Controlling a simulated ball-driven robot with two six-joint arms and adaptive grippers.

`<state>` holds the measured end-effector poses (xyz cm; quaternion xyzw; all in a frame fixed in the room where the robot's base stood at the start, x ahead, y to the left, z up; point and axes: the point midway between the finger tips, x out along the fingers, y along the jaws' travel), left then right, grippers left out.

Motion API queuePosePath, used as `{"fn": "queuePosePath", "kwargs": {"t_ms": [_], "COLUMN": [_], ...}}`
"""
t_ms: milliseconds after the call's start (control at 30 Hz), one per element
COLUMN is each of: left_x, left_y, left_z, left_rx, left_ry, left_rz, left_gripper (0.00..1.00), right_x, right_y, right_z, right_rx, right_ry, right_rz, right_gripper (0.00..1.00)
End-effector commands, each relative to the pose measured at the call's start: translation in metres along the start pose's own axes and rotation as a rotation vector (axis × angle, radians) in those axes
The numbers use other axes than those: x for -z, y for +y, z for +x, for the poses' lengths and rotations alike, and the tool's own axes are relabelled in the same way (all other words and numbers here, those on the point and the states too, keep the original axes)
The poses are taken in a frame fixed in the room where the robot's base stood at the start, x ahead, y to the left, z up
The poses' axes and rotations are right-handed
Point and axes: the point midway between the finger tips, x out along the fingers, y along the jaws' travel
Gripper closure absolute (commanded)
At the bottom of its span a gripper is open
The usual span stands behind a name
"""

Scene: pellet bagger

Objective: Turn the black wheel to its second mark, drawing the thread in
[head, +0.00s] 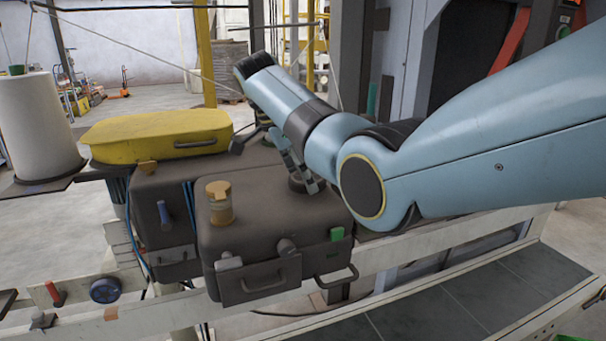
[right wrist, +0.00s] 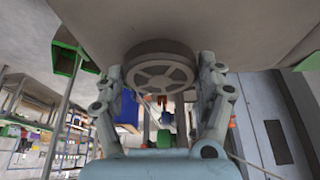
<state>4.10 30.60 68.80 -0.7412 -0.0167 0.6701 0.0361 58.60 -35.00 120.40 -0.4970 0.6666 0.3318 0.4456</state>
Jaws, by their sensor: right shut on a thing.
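The black wheel (right wrist: 160,76) is a dark grey spoked handwheel in the middle of the right wrist view, on the face of a grey machine housing. My right gripper (right wrist: 164,70) has one finger on either side of its rim and is shut on it. In the head view, part of the wheel (head: 298,184) shows on top of the grey machine head, below my right gripper's fingers. No marks on the wheel can be made out. A pale thread (head: 158,48) runs across the upper left of the head view. My left gripper is not in view.
A large white thread cone (head: 36,122) stands at the left. A yellow cover (head: 155,136) lies behind the grey machine head (head: 272,215), which carries a tan-topped knob (head: 219,203) and a green button (head: 336,234). A pale rail (head: 440,262) runs along the front.

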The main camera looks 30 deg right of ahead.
Motion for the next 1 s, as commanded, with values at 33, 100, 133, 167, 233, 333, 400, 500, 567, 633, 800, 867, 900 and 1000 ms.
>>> {"fn": "queuePosePath", "kwargs": {"t_ms": [33,100,133,167,233,333,400,500,567,633,800,867,900,1000], "left_x": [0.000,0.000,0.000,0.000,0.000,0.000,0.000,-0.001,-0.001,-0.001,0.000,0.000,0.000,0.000], "left_y": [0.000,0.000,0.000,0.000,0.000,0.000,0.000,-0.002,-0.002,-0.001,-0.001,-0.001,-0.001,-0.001], "left_z": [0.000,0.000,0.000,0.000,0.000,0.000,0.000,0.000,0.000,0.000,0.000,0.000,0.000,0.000], "left_rx": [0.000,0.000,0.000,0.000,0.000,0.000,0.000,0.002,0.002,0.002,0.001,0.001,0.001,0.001], "left_ry": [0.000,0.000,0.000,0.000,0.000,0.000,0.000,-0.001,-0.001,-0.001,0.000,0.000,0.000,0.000], "left_rz": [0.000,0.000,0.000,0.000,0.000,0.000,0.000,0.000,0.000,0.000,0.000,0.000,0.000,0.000], "left_gripper": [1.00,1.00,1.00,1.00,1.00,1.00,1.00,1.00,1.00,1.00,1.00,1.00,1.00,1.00], "right_x": [0.000,0.000,0.000,0.000,0.000,0.000,0.000,0.000,0.000,-0.001,-0.019,-0.034,-0.043,-0.066], "right_y": [0.000,0.000,0.000,0.000,0.000,0.000,0.000,0.000,-0.001,-0.001,0.000,0.000,0.000,0.000], "right_z": [0.000,0.000,0.000,0.000,0.000,0.000,0.000,-0.001,-0.004,-0.013,-0.037,-0.044,-0.048,-0.058], "right_rx": [0.000,0.000,0.000,0.000,0.000,0.000,0.000,0.001,0.002,0.002,-0.002,0.001,-0.001,0.000], "right_ry": [-0.001,0.000,0.000,0.000,0.000,0.000,0.000,0.000,-0.001,-0.001,-0.004,-0.003,-0.003,-0.001], "right_rz": [-0.001,-0.001,-0.001,-0.001,-0.001,-0.002,-0.002,-0.002,-0.002,-0.002,-0.007,-0.008,-0.007,-0.007], "right_gripper": [0.60,0.60,0.25,0.21,0.14,0.14,0.14,0.14,0.14,0.14,0.14,0.14,0.14,0.14]}}
